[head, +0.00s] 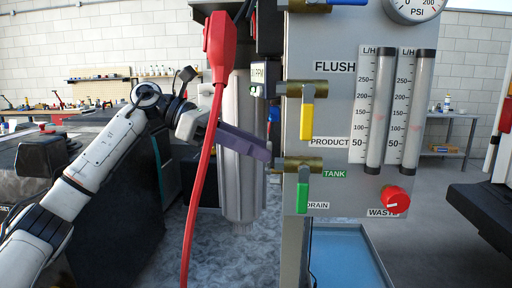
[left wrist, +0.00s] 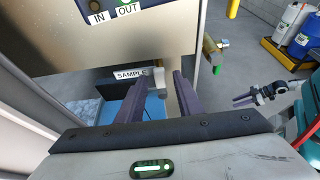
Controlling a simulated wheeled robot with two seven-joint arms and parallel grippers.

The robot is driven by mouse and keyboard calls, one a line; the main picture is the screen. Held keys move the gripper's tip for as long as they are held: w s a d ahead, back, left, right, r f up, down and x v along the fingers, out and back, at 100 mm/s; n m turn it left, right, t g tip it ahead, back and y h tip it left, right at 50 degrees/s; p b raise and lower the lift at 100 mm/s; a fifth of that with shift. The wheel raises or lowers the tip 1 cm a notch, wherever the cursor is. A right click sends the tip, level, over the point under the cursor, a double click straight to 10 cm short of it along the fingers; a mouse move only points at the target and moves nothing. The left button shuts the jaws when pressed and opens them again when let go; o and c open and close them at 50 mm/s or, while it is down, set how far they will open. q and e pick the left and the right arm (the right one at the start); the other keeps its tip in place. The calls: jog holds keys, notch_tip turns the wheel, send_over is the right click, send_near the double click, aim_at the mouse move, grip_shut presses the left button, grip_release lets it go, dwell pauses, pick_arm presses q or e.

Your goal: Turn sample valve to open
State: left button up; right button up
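The sample valve (left wrist: 159,79) shows in the left wrist view as a small grey handle beside the SAMPLE label (left wrist: 132,73), under the panel face. In the head view I cannot make it out. My left gripper (left wrist: 158,82) is open, with its two dark fingers apart. The valve appears between the fingertips in the picture; I cannot tell whether they touch it. In the head view the left gripper (head: 255,150) reaches in from the left beside the panel, behind the red cable. What seems to be my right gripper (left wrist: 238,100) is small at the right of the left wrist view.
A red plug and cable (head: 205,160) hang in front of my left arm. A grey filter housing (head: 240,200) is behind the gripper. The panel (head: 340,110) carries yellow and green valve handles, flow tubes and a red knob (head: 395,199). A blue tray (head: 345,255) lies below.

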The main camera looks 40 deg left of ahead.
pick_arm(q)
jog(key=v, duration=1)
jog(key=shift+a, duration=0.2)
jog(key=shift+d, duration=0.1)
